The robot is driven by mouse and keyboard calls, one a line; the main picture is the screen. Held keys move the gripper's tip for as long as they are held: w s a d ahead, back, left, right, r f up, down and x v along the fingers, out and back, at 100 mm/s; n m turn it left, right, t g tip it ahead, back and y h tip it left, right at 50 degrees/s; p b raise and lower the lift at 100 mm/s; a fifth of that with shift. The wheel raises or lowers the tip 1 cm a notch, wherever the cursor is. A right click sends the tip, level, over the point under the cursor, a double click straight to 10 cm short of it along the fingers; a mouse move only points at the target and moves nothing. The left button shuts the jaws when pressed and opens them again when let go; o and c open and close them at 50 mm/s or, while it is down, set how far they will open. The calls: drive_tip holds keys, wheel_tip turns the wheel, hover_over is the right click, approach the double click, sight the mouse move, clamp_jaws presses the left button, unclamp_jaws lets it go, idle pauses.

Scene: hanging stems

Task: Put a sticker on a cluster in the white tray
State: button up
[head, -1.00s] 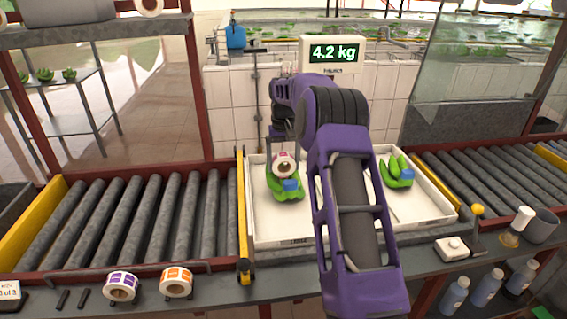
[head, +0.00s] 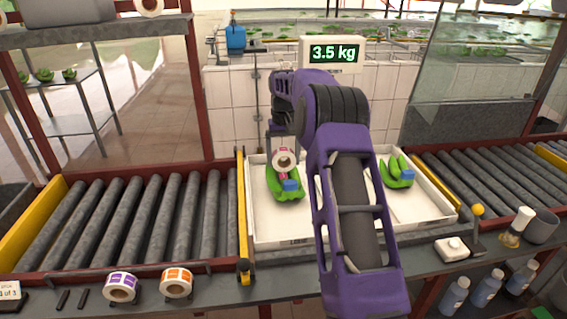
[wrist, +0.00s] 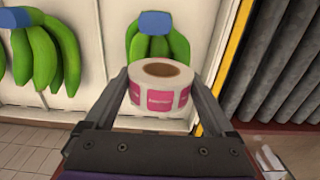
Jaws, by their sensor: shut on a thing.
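My gripper (wrist: 163,92) is shut on a white sticker roll (wrist: 158,86) with pink labels and a brown core. In the head view the roll (head: 284,159) is over the left part of the white tray (head: 262,234). A green banana cluster (head: 284,190) with a blue stem end lies just below it; it also shows behind the roll in the wrist view (wrist: 157,45). A second cluster (head: 397,174) lies in the tray's right part, at left in the wrist view (wrist: 45,50). The roll hides part of the nearer cluster; I cannot tell if it carries a sticker.
Roller conveyors (head: 150,215) flank the tray, with a yellow rail (head: 241,205) at its left. Purple (head: 121,287) and orange (head: 176,281) label rolls stand on the front ledge. A scale display (head: 334,53) reads 3.5 kg. Bottles (head: 487,288) stand at the lower right.

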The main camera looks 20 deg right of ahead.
drive_tip(key=shift+r, duration=3.5)
